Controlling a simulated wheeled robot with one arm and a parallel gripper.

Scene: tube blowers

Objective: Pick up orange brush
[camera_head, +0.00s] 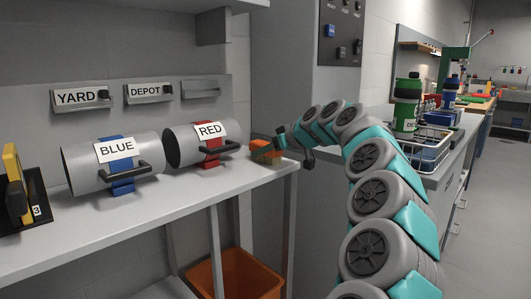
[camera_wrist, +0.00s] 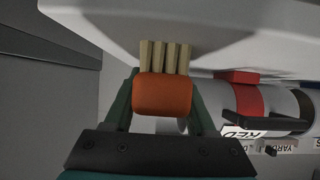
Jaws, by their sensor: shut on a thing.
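The orange brush (camera_wrist: 162,96) shows in the wrist view with its tan bristles (camera_wrist: 165,57) pointing up in the picture, close to the pale bench surface. My gripper (camera_wrist: 162,103) is shut on the brush's orange body, with a green finger on each side. In the head view the orange brush (camera_head: 264,147) is at the right end of the bench, beside the red-banded tube. My gripper (camera_head: 278,142) reaches it from the right. I cannot tell whether the bristles touch the bench.
On the bench (camera_head: 215,185) lie a tube labelled RED (camera_head: 203,144) and a tube labelled BLUE (camera_head: 112,165). YARD and DEPOT holders hang on the wall behind. An orange bin (camera_head: 237,276) stands below. A wire basket (camera_head: 430,145) with bottles is at right.

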